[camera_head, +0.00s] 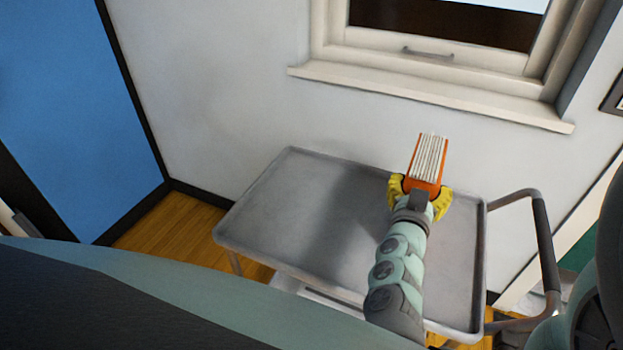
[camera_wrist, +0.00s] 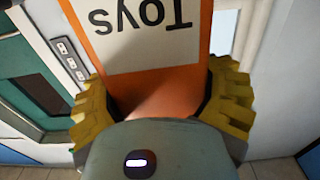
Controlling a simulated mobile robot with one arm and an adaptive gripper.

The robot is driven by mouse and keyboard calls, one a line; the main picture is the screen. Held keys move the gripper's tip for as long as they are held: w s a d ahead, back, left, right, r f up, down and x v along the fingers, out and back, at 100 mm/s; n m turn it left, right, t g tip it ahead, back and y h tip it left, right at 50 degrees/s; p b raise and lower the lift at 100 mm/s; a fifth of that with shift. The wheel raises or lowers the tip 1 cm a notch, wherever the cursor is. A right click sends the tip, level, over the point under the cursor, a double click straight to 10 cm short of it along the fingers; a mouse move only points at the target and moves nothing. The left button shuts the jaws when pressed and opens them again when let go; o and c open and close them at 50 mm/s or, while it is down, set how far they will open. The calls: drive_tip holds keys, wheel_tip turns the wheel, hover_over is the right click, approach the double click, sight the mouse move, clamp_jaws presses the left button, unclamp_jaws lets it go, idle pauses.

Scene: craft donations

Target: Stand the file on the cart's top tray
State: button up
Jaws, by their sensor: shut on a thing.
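The file (camera_head: 427,160) is an orange box file with white page edges, held upright over the right part of the cart's top tray. Its label reads "Toys" upside down in the wrist view (camera_wrist: 140,32). My gripper (camera_head: 421,190) has yellow fingers closed on the file's two sides; they also show in the wrist view (camera_wrist: 160,95). The cart's top tray (camera_head: 300,205) is a grey metal tray with a raised rim, and its surface looks empty. The file's lower end is hidden behind my gripper, so I cannot tell whether it touches the tray.
A window sill (camera_head: 430,95) juts from the white wall (camera_head: 220,80) behind the cart. The cart's handle (camera_head: 543,240) rises at the tray's right end. The left and middle of the tray are clear. A blue panel (camera_head: 75,110) stands at the left.

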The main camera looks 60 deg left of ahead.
drive_tip(key=shift+s+a+f, duration=0.15)
drive_tip(key=shift+f, duration=1.2)
drive_tip(key=o, duration=1.2)
drive_tip(key=shift+o, duration=0.2)
drive_tip(key=b+v, duration=0.1)
drive_tip(key=v, duration=1.1)
drive_tip(key=shift+b, duration=0.35)
drive_tip(key=shift+f, duration=0.1)
